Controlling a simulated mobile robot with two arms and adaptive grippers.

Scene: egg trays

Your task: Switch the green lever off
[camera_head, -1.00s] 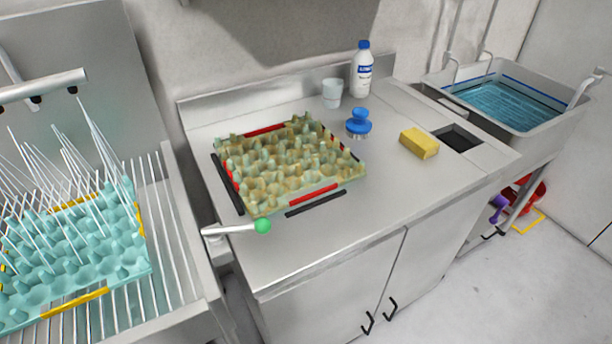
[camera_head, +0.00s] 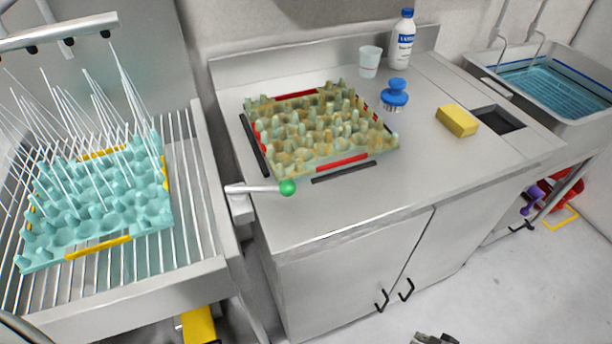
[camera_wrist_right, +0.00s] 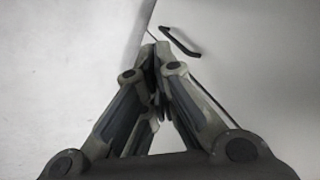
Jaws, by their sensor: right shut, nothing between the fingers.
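The green lever has a green ball knob (camera_head: 288,187) on a metal rod (camera_head: 255,189). It sticks out to the right from the side of the rack, level with the front left corner of the counter. My right gripper (camera_head: 436,339) just shows at the bottom edge of the head view, low in front of the cabinet and well away from the lever. In the right wrist view my right gripper (camera_wrist_right: 156,55) is shut and empty, with a black cabinet handle beyond it. My left gripper is not in view.
A teal egg tray (camera_head: 110,215) sits on the rack under water jets. A stained egg tray (camera_head: 320,135) lies on the counter (camera_head: 330,215). A cup (camera_head: 369,62), bottle (camera_head: 402,40), blue brush (camera_head: 394,95) and yellow sponge (camera_head: 458,121) stand farther back. The counter's front strip is clear.

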